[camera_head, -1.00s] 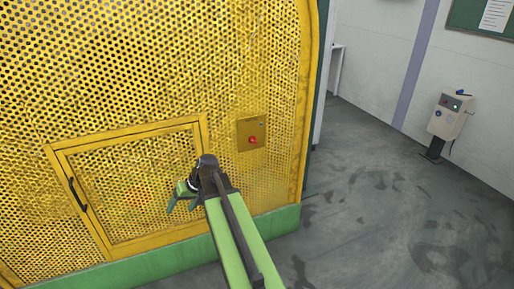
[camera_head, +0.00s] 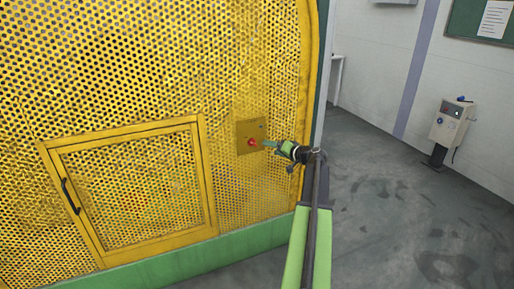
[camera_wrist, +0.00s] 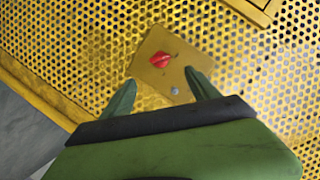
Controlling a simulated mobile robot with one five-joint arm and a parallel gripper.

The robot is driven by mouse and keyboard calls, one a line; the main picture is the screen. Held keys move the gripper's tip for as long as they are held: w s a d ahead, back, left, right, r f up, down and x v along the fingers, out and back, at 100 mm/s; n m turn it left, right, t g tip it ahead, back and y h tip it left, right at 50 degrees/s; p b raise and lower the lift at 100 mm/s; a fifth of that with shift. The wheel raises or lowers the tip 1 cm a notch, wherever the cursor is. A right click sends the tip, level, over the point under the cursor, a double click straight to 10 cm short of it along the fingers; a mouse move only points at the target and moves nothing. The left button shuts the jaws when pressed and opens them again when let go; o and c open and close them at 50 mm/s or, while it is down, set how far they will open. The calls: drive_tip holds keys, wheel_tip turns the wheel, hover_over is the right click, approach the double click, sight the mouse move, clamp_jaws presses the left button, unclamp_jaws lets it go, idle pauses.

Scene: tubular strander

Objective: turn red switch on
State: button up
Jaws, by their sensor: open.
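The red switch (camera_head: 252,142) sits on a yellow square plate (camera_head: 244,150) on the perforated yellow guard. In the wrist view the red switch (camera_wrist: 159,59) shows as a small red knob on its plate (camera_wrist: 143,72), ahead of the fingertips and a little left of midway between them. A small grey round part (camera_wrist: 175,91) is on the same plate. My gripper (camera_head: 268,144) is just right of the switch in the head view, pointing left at it. In the wrist view my gripper (camera_wrist: 161,80) has its two green fingers apart with nothing between them. Contact with the switch cannot be told.
A framed yellow mesh door (camera_head: 130,190) with a black handle (camera_head: 70,196) is left of the plate. A green base (camera_head: 170,266) runs below the guard. A grey control box (camera_head: 452,120) on a stand is at the right. The grey floor (camera_head: 380,210) between is clear.

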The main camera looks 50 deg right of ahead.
sight(254, 144)
drive_tip(key=b+x, duration=0.3)
drive_tip(key=x, duration=0.9)
drive_tip(key=shift+w+f, duration=0.15)
drive_tip(key=shift+w, duration=0.15)
